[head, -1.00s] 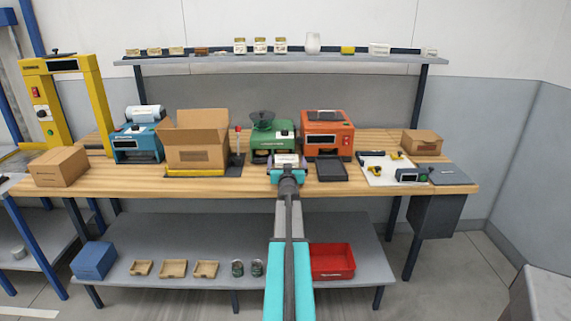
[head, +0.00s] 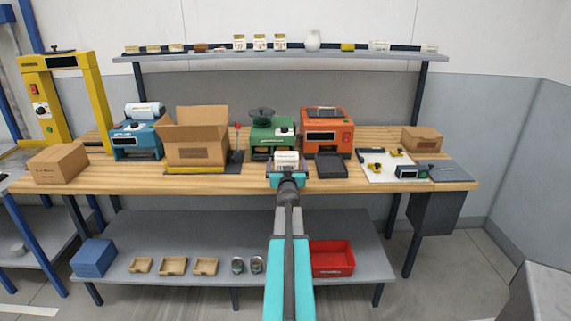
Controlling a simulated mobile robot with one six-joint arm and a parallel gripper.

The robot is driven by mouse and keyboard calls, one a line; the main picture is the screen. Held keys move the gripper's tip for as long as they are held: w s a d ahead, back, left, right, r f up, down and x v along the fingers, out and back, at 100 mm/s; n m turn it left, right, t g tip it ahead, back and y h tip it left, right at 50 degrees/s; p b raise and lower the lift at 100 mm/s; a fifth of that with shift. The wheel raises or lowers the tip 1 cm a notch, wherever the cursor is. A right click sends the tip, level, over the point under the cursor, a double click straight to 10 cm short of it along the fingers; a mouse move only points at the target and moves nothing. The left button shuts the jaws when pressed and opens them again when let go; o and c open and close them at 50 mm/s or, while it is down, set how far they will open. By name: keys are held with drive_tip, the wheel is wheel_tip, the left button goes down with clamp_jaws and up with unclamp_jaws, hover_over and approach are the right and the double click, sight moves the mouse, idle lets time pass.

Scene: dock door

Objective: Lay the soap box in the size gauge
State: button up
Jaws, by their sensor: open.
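My gripper (head: 287,172) is open at the front of the workbench, in front of the green scale. A small pale box with dark marking (head: 287,158) shows at the gripper, between or just beyond its fingers. It may be the soap box; its lower part is hidden by the gripper, and I cannot tell whether the fingers touch it. I cannot identify the size gauge for certain.
The green scale (head: 273,135) stands behind the gripper, and an orange machine (head: 327,128) with a dark tray (head: 331,166) to its right. An open carton (head: 197,150) stands left. A white board (head: 385,167) with yellow pieces lies right. Bare wood (head: 120,180) runs along the front left.

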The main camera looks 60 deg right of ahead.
drive_tip(key=shift+b+v, duration=0.4)
drive_tip(key=shift+v, duration=3.1)
drive_tip(key=shift+s, duration=0.15)
